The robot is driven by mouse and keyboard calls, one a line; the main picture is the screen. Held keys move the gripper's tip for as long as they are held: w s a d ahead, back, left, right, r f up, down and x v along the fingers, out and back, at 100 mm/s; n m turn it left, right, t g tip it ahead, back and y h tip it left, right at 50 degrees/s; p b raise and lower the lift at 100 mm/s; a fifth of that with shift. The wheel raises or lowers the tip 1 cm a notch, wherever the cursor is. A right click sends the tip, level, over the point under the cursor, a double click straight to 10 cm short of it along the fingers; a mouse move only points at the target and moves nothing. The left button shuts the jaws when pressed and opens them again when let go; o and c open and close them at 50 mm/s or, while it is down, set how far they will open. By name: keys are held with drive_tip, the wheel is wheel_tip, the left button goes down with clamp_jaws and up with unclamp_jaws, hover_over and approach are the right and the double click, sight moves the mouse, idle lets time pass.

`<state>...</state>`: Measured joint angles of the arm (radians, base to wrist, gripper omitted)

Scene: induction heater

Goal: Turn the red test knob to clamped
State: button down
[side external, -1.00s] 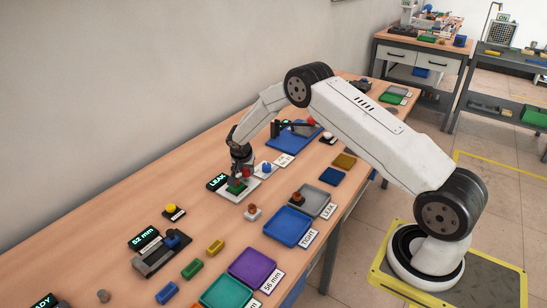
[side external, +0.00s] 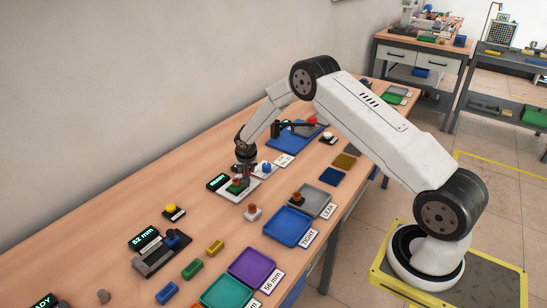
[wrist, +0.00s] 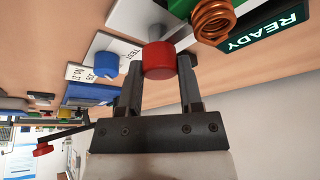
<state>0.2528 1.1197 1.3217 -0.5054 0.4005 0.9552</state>
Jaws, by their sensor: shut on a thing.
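The red test knob (wrist: 159,60) is a short red cylinder between the two fingers of my gripper (wrist: 159,75) in the wrist view. The fingers press on it from both sides. In the side view my gripper (side external: 247,173) points down over the test station plate (side external: 256,190), and it mostly hides the knob. A green block (side external: 235,188) with a copper coil-like part (wrist: 212,20) stands beside the knob. The station display (wrist: 262,38) reads READY in the wrist view. The knob's angle cannot be told.
Blue (side external: 288,226) and grey (side external: 314,201) trays lie towards the front edge. A blue tray (side external: 290,137) with a dark arm-like fixture lies behind.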

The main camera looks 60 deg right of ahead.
drive_tip(key=shift+c, duration=1.3)
unclamp_jaws()
drive_tip(key=shift+r, duration=0.1)
drive_tip(key=v, duration=0.7)
drive_tip(key=shift+r, duration=0.3)
drive_tip(key=shift+s+a, duration=0.15)
drive_tip(key=shift+a, duration=0.05)
